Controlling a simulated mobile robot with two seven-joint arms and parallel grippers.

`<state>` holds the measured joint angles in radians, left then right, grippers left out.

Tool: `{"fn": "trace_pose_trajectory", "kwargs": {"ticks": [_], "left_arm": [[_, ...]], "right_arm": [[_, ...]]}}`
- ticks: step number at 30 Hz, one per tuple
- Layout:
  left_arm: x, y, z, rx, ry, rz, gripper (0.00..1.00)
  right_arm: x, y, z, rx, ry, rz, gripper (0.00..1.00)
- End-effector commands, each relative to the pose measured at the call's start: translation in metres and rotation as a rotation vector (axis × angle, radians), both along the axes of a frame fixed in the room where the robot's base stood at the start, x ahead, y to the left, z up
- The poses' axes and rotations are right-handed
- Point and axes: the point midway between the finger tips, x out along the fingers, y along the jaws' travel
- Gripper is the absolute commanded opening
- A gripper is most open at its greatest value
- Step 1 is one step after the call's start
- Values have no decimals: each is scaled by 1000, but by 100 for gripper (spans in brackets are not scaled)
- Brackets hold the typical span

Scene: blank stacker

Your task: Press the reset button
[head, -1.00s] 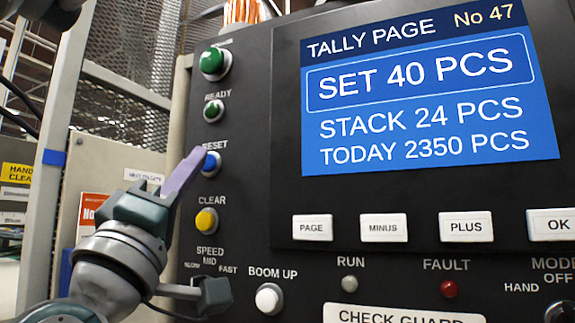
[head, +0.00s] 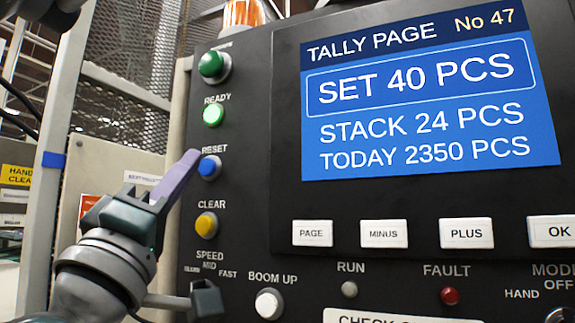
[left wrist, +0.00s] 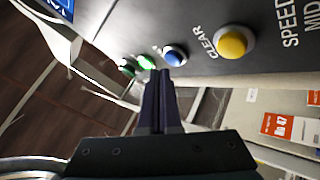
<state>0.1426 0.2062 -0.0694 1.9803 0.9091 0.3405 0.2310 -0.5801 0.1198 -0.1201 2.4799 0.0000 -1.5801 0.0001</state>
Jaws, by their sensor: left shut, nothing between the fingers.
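The blue reset button (head: 209,167) sits on the dark control panel under the word RESET. It also shows in the left wrist view (left wrist: 174,56), just beyond the fingertips. My left gripper (head: 194,154) is shut and empty, its purple fingers pointing up and right at the button's left side. In the left wrist view the closed fingertips (left wrist: 158,73) lie close below the button. A small gap seems to show there, but I cannot be sure of it. My right gripper is not in view.
The lit green READY lamp (head: 214,115) is above the reset button and the yellow CLEAR button (head: 206,225) below it. A screen (head: 430,95) reads SET 40 PCS, STACK 24 PCS. A grey post (head: 60,150) stands at the left.

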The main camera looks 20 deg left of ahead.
Motion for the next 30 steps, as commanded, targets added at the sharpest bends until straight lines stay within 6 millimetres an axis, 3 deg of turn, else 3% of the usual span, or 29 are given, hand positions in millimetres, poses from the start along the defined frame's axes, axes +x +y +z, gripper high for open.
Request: {"fn": "trace_pose_trajectory", "kwargs": {"ticks": [11,24,30], "left_arm": [[-4,0,0,0,0,1,0],[-45,4,0,1,0,1,0],[-52,4,0,1,-1,1,0]], "right_arm": [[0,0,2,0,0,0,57],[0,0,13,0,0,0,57],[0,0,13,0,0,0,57]]}}
